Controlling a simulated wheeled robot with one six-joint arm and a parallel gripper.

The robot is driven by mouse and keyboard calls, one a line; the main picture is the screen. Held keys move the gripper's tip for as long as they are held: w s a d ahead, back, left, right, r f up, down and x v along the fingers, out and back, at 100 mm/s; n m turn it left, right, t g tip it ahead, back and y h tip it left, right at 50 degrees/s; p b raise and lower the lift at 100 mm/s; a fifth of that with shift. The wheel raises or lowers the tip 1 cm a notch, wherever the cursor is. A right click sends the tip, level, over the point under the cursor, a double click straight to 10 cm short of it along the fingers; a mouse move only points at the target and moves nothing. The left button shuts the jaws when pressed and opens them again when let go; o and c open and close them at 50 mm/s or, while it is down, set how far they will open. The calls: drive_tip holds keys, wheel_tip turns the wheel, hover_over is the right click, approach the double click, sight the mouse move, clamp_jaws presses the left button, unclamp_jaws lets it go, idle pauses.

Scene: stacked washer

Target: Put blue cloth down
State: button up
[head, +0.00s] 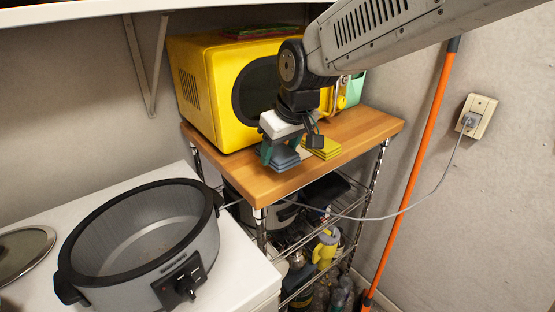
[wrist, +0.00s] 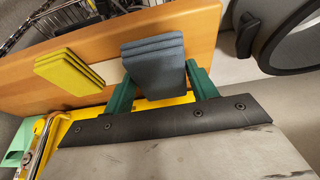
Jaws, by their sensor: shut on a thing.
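The blue cloth (head: 284,158) is a folded grey-blue stack low over the wooden top of the rack, in front of the yellow microwave. My gripper (head: 275,150) points down over it, with a green finger on either side. In the wrist view, the blue cloth (wrist: 154,68) sits between the two green fingers of my gripper (wrist: 160,88), which is shut on it. I cannot tell whether the cloth touches the wood. A folded yellow cloth (head: 322,147) lies on the wood just right of it, apart from it; it also shows in the wrist view (wrist: 68,70).
The wooden top (head: 362,140) has free room at its right front. The yellow microwave (head: 210,90) stands close behind my gripper. A grey slow cooker (head: 140,240) sits on the white surface at left. An orange pole (head: 416,150) and a cord (head: 425,200) are at right.

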sight(281, 151)
drive_tip(key=shift+w+a+f, duration=0.2)
drive_tip(key=shift+w, duration=0.35)
drive_tip(key=shift+f, duration=1.55)
drive_tip(key=shift+s+f, duration=0.1)
drive_tip(key=shift+f, duration=0.1)
drive_tip(key=o, duration=0.9)
drive_tip(key=shift+r, duration=0.15)
drive_tip(key=v, duration=1.2)
